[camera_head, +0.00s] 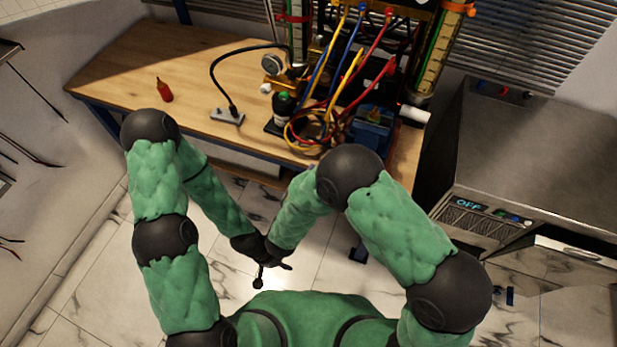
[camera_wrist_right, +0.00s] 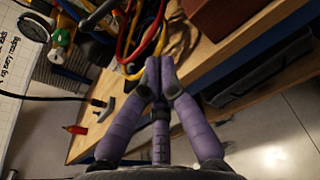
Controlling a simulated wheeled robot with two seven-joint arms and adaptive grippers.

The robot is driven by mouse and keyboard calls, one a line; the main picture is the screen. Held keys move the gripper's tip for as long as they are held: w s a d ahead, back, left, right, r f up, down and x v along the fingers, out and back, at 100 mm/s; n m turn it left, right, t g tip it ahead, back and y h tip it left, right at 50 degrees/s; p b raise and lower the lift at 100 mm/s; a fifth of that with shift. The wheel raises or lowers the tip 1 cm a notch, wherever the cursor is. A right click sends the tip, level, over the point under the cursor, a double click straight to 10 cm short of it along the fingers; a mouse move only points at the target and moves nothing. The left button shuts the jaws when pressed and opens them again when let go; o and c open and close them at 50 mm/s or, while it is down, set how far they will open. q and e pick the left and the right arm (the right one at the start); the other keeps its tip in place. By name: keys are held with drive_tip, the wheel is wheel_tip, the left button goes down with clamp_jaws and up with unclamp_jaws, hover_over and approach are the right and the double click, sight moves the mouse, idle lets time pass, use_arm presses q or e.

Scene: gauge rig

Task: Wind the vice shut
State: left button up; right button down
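A blue block-like fixture (camera_head: 372,130), which looks like the vice, sits at the right part of the wooden bench's front edge. My right upper arm partly covers it, and no handle can be made out.
A grey machine (camera_head: 540,150) reading OFF stands at right. Tiled floor lies below my grippers.

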drive_tip(key=shift+w+d+r+b, duration=0.15)
drive_tip(key=shift+w+d+r, duration=0.3)
drive_tip(key=shift+w, duration=0.3)
drive_tip(key=shift+w+d+r+b, duration=0.2)
drive_tip(key=shift+w+d+r, duration=0.25)
drive_tip(key=shift+w, duration=0.25)
drive_tip(key=shift+w+d+r+b, duration=0.15)
drive_tip(key=shift+w+d+r, duration=0.2)
drive_tip(key=shift+w+r, duration=0.3)
drive_tip(key=shift+w+f, duration=0.1)
drive_tip(key=shift+d+r+m, duration=0.2)
drive_tip(key=shift+r+m, duration=0.2)
drive_tip(key=shift+r, duration=0.45)
drive_tip(key=shift+f, duration=0.1)
